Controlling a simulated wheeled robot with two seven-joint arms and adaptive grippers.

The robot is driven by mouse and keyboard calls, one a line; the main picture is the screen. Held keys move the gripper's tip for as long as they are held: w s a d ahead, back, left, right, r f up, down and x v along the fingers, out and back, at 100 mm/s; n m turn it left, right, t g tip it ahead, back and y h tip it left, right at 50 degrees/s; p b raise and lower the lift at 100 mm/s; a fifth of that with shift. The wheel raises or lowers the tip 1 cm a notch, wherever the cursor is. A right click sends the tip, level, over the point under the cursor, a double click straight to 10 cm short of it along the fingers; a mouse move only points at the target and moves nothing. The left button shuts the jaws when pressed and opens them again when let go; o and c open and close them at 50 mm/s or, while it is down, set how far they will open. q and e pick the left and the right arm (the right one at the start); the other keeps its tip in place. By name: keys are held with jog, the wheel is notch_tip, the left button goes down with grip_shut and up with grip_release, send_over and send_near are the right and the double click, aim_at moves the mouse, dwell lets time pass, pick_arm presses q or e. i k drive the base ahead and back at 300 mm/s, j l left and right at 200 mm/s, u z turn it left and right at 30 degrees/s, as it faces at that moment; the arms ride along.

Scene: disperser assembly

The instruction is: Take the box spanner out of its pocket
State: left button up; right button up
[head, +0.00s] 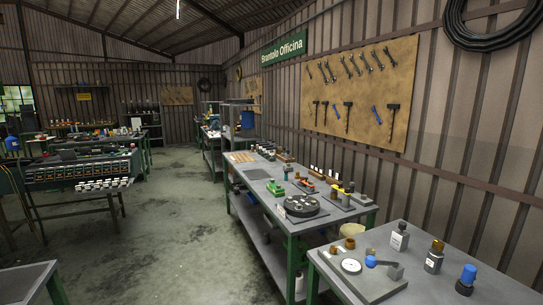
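I cannot make out the box spanner or its pocket for certain; the small parts on the benches are too small to tell apart. The middle workbench (249,203) carries a dark round fixture (302,206), a small green device (275,188) and several small parts on plates. The near workbench (415,289) at the lower right carries a grey plate with a white round dial (350,266) and a blue-knobbed lever (386,264). Neither of my grippers is in view.
Bottles (400,237) stand on the near bench's right side. A tool board (360,92) with wrenches and hammers hangs on the right wall. A table with dark bins (75,170) stands at left. The concrete floor (165,240) between the benches is clear.

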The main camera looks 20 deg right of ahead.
aim_at(272, 154)
jog(key=i+z, duration=0.1)
jog(key=i, duration=1.6)
jog(key=i+j, duration=0.1)
jog(key=i, duration=1.65)
jog(key=i+z, duration=0.35)
jog(key=i+j+z, duration=0.15)
jog(key=i+z, duration=0.15)
jog(key=i, duration=0.15)
jog(key=i+j+z, duration=0.2)
jog(key=z, duration=0.25)
jog(key=i+j+z, duration=0.55)
jog(key=j+z, duration=0.15)
jog(key=z, duration=0.2)
jog(key=i+j+z, duration=0.1)
jog(key=j+z, duration=0.35)
